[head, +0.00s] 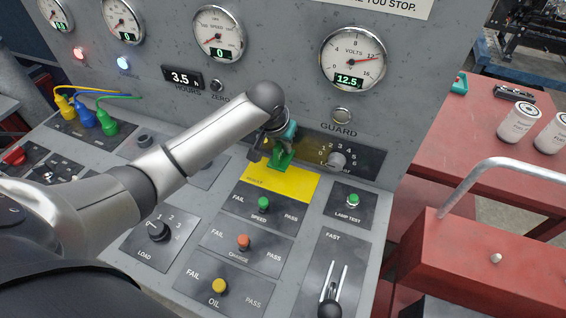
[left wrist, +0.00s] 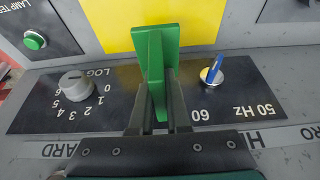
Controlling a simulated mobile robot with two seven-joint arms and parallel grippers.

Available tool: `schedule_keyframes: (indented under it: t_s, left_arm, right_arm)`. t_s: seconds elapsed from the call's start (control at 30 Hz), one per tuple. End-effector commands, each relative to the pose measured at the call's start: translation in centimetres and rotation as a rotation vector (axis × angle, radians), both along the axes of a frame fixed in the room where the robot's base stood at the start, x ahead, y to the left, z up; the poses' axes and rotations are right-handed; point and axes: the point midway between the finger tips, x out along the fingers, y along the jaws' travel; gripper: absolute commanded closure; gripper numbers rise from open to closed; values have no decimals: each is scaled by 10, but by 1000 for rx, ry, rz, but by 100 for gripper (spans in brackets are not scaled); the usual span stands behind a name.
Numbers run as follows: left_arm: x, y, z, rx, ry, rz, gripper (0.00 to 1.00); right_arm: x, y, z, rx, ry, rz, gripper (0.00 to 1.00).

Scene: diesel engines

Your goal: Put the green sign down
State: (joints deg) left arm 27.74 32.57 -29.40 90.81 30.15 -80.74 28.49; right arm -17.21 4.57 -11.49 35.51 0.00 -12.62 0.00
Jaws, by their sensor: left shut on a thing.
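The green sign (head: 281,161) is a small green piece held over the sloping panel, just at the top edge of the yellow plate (head: 287,187). My left gripper (head: 284,146) is shut on it. In the left wrist view, the two dark fingers of my left gripper (left wrist: 158,88) grip the sign (left wrist: 156,48) from both sides. The sign overlaps the edge of the yellow plate (left wrist: 205,20) there. I cannot tell whether it touches the panel. My right gripper is not in view.
The Speed switch (head: 263,203) and lamp test button (head: 353,201) lie nearer. A red toolbox (head: 500,260) stands at the right.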

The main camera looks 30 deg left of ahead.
Motion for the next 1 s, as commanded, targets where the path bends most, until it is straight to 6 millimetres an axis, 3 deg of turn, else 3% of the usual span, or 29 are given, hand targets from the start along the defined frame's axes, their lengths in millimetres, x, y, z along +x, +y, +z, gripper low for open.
schedule_keyframes:
  t_s: [0.47,0.9,0.93,1.0]
  left_arm:
    - [0,0,-58,0,0,1,100]
    - [0,-1,-64,-1,-1,1,100]
    - [0,-1,-64,-1,-2,0,83]
    - [0,-1,-63,-1,-2,0,75]
  right_arm:
    - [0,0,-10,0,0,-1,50]
    - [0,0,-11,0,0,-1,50]
    - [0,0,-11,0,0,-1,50]
    - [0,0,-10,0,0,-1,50]
